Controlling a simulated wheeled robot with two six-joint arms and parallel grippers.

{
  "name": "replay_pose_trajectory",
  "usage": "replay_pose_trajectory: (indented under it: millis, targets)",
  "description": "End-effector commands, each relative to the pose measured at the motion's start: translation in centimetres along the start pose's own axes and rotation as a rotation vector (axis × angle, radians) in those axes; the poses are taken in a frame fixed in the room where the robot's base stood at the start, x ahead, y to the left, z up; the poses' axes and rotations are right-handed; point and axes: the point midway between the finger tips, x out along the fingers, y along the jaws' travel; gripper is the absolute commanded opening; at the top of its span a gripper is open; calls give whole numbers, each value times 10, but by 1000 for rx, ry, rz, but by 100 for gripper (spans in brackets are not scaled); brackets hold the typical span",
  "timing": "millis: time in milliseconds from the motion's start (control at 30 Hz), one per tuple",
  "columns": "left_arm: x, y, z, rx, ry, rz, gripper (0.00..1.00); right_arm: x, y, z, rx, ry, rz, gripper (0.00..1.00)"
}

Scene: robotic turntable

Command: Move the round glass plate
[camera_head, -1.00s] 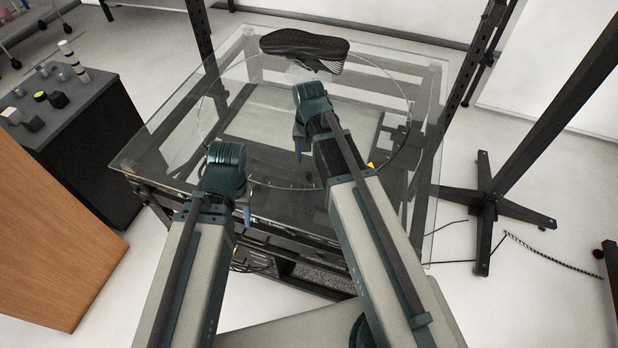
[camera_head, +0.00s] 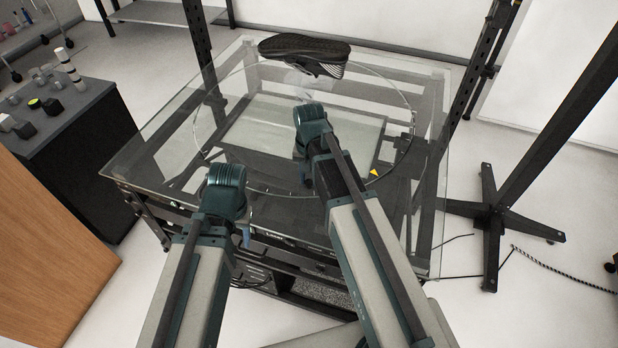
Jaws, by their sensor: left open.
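The round glass plate (camera_head: 222,112) is a thin clear disc with a faint rim and a small yellow mark near its right edge. It lies on the square glass-topped table (camera_head: 158,160). A dark shoe (camera_head: 305,50) is at the plate's far edge. My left gripper (camera_head: 240,232) is near the table's front left edge, close to the plate's near rim; its fingers are mostly hidden. My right gripper (camera_head: 302,175) is over the plate's front middle, pointing down. Its fingers are mostly hidden behind the wrist, so its opening does not show.
A dark cabinet (camera_head: 75,165) with several small objects on top stands at the left, beside a wooden panel (camera_head: 45,250). A black stand (camera_head: 490,215) with spread feet is on the floor at the right. Black uprights (camera_head: 205,50) rise behind the table.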

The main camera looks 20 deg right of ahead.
Motion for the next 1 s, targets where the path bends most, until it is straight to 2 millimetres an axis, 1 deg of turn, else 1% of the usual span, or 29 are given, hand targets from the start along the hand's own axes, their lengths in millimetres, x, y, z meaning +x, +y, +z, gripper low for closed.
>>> replay_pose_trajectory:
  millis: [33, 133, 167, 1000]
  targets:
    - [0, 0, 0, 0, 0, 0, 50, 0, 0, 0, 0, 0, 0, 20]
    - [0, 0, 0, 0, 0, 0, 50, 0, 0, 0, 0, 0, 0, 2]
    - [0, 0, 0, 0, 0, 0, 50, 0, 0, 0, 0, 0, 0, 0]
    - [0, 0, 0, 0, 0, 0, 50, 0, 0, 0, 0, 0, 0, 0]
